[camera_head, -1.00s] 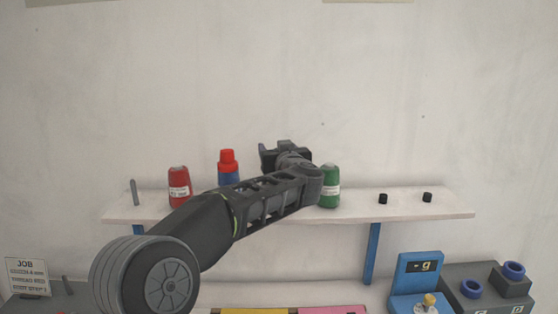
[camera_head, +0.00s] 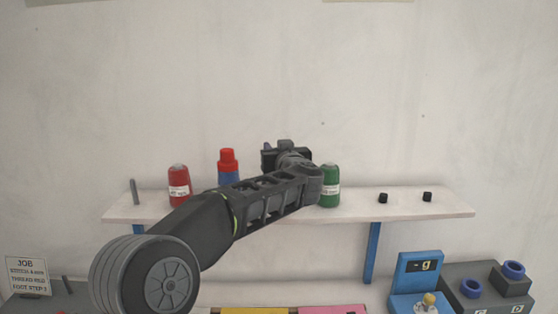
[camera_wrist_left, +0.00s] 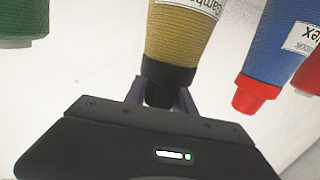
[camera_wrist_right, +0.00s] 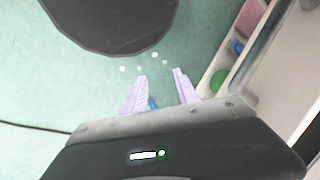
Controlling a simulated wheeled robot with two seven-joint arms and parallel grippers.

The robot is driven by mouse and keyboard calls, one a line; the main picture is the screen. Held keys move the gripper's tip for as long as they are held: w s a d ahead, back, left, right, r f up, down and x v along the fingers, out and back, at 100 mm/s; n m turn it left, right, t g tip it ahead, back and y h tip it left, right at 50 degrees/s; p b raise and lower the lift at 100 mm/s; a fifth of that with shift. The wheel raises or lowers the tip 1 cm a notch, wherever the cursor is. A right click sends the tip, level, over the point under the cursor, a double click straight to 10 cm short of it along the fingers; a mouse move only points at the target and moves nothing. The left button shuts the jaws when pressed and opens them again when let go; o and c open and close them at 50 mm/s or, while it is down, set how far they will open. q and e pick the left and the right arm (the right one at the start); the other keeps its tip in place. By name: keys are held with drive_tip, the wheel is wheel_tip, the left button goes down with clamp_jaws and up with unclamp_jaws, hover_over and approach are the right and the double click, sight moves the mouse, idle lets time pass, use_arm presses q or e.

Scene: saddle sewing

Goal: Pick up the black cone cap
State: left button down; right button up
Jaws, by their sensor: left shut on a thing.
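The black cone cap (camera_wrist_left: 168,76) sits on the end of a gold thread cone (camera_wrist_left: 182,33) in the left wrist view. My left gripper (camera_wrist_left: 160,93) has a finger on each side of the cap and is shut on it. In the head view my left gripper (camera_head: 287,156) is above the wall shelf, and the arm hides the gold cone and the cap. My right gripper (camera_wrist_right: 158,84) shows only in its own wrist view, open with nothing between its fingers.
On the shelf (camera_head: 350,211) a red cone (camera_head: 178,187) and a blue cone with red cap (camera_head: 228,165) stand left of my gripper, and a green cone (camera_head: 330,187) right. Two small black pieces (camera_head: 383,198) are further right. A dark round shape (camera_wrist_right: 125,18) lies beyond my right gripper.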

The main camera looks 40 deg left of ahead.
use_arm(q)
wheel_tip(320, 180, up, 10)
drive_tip(key=shift+p, duration=0.6)
